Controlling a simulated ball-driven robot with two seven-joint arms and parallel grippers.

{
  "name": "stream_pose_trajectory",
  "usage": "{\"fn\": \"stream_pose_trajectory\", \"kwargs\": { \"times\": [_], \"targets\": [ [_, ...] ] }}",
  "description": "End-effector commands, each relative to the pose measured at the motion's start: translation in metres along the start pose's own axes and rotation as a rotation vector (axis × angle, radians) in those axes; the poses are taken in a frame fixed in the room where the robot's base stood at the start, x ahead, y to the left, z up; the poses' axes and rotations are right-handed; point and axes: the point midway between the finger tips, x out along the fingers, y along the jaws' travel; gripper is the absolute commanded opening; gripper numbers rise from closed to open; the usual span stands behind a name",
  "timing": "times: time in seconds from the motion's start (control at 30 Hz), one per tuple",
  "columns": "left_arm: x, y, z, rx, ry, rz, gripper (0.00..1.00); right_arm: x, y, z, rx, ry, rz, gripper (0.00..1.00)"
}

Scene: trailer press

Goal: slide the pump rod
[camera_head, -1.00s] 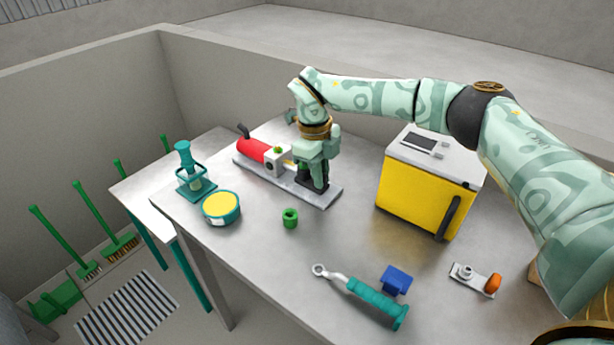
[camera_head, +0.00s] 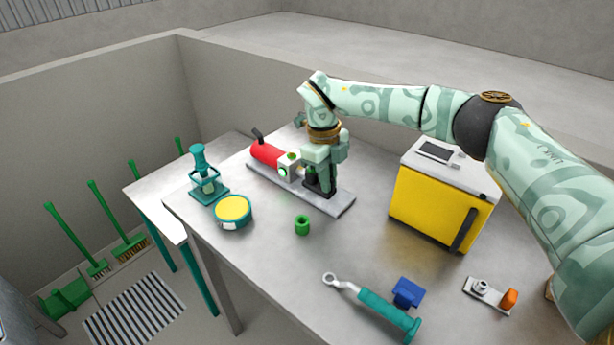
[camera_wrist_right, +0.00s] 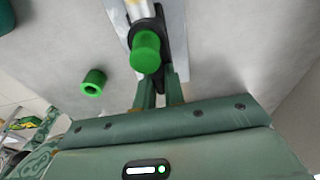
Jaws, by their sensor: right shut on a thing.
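The pump is a red cylinder (camera_head: 268,154) with a white block at its end, lying on a long grey base plate (camera_head: 335,203) on the table. My right gripper (camera_head: 320,182) is over the base plate, just right of the white block. In the right wrist view a green round knob (camera_wrist_right: 146,52) shows in front of my right gripper (camera_wrist_right: 158,88), at the end of the pump rod. The gripper is shut on the pump rod, though the fingers hide the grip itself. My left gripper is not in view.
A green ring (camera_head: 302,225) stands in front of the pump, with a yellow-topped tin (camera_head: 233,210) and teal stand (camera_head: 204,185) to the left. A yellow box (camera_head: 435,205) stands right. A teal-handled wrench (camera_head: 385,312) and blue block (camera_head: 407,291) lie in front.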

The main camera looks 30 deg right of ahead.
Motion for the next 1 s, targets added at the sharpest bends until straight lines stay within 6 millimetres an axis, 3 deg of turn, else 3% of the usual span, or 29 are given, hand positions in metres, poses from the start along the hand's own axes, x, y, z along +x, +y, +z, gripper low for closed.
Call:
{"fn": "stream_pose_trajectory", "kwargs": {
  "times": [0.1, 0.13, 0.17, 0.5, 0.9, 1.0],
  "targets": [
    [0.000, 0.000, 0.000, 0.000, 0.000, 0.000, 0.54, 0.000, -0.001, 0.000, 0.000, -0.001, -0.001, 0.00],
    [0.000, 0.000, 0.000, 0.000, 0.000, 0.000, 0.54, 0.000, 0.000, 0.000, 0.000, -0.001, -0.001, 0.19],
    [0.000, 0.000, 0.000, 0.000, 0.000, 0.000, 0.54, 0.000, 0.000, 0.000, 0.000, -0.001, -0.001, 0.25],
    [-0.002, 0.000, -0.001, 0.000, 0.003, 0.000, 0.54, -0.003, 0.000, -0.001, 0.000, -0.001, -0.001, 0.25],
    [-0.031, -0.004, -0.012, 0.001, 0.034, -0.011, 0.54, -0.049, 0.000, -0.008, 0.001, -0.004, -0.002, 0.25],
    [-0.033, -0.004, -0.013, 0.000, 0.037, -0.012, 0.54, -0.052, 0.000, -0.008, 0.001, -0.002, -0.001, 0.25]
  ]
}}
